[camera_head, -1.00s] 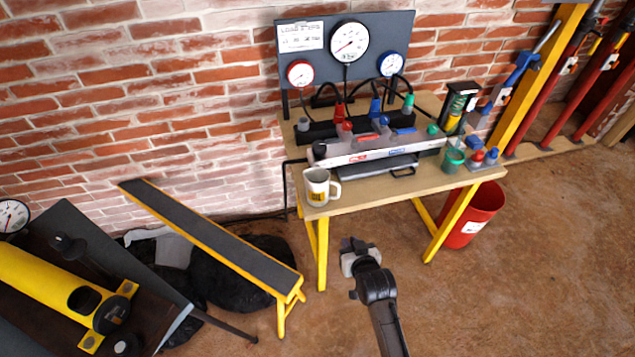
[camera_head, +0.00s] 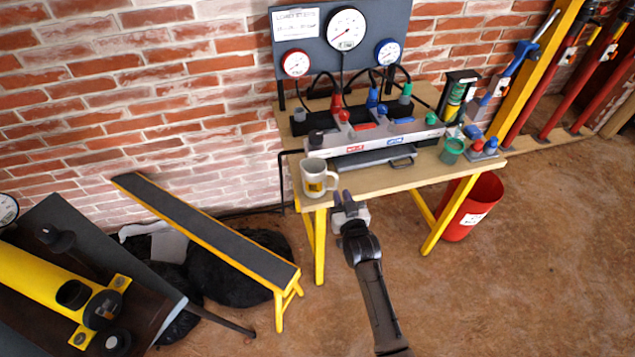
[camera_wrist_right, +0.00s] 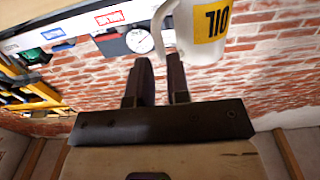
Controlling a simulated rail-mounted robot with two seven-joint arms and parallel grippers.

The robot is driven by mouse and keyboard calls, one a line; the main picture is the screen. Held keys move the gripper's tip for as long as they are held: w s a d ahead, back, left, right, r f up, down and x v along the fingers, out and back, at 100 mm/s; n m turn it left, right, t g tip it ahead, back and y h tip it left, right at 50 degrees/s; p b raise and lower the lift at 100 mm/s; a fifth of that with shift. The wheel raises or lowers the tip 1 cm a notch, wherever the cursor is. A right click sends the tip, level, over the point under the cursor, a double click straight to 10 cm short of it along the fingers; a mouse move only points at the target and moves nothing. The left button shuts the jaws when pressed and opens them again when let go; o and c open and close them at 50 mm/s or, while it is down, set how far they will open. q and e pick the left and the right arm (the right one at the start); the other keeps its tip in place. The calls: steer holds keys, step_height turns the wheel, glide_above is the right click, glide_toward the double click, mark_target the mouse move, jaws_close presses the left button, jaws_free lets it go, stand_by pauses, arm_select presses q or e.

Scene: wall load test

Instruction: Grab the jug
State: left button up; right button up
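The jug (camera_head: 313,184), a white cup-shaped vessel with a handle and a yellow label, stands upright at the front left corner of the workbench (camera_head: 385,181). In the right wrist view the jug (camera_wrist_right: 203,35) shows at the top, its label upside down and its handle on the left. My right gripper (camera_head: 341,197) is just in front of the bench edge, to the right of the jug and close to its handle. Its two fingers (camera_wrist_right: 160,65) are apart with nothing between them, pointing toward the handle. My left gripper is not in view.
A long grey manifold (camera_head: 375,138) with coloured fittings lies behind the jug. A green cup (camera_head: 452,151) stands at the bench's right. A narrow yellow-legged bench (camera_head: 205,228) stands at the left, and a red bin (camera_head: 480,205) at the right. The floor in front is clear.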

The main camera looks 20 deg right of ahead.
mark_target(336, 183)
steer(key=shift+w+d+b, duration=0.1)
steer(key=shift+w+b, duration=1.15)
steer(key=shift+w, duration=1.7)
jaws_close()
steer(key=shift+r, duration=0.1)
